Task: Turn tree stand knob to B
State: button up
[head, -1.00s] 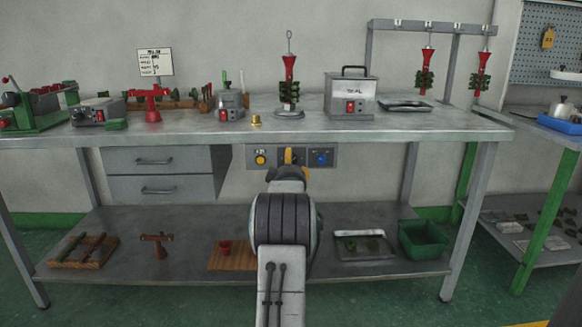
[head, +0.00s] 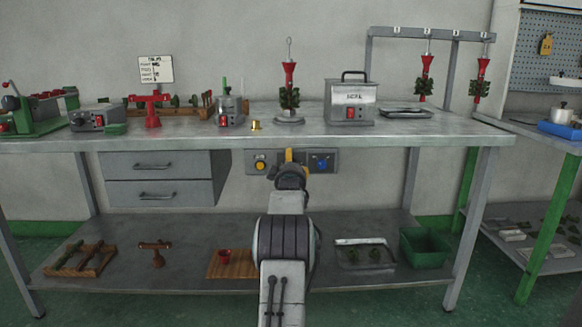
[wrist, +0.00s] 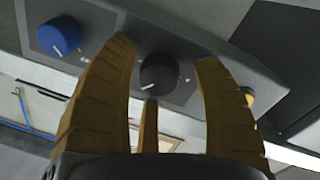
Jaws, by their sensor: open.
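A grey control panel under the bench front carries a yellow knob (head: 260,165) on the left and a blue knob (head: 321,164) on the right. In the wrist view the order is reversed: blue knob (wrist: 58,36), black middle knob (wrist: 160,73), yellow knob (wrist: 249,97). My gripper (wrist: 165,52) is open, its yellow fingers on either side of the black knob. I cannot tell whether they touch it. In the head view my gripper (head: 289,156) hides this knob. The panel lettering is unreadable, so no tree stand label or B shows.
The panel hangs just below the bench top (head: 400,130), right of two drawers (head: 160,193). A red and green wax tree (head: 289,85) stands on the bench above. The lower shelf (head: 200,235) holds several items beneath my arm.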

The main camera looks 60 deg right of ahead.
jog(key=shift+r, duration=0.1)
jog(key=c, duration=1.2)
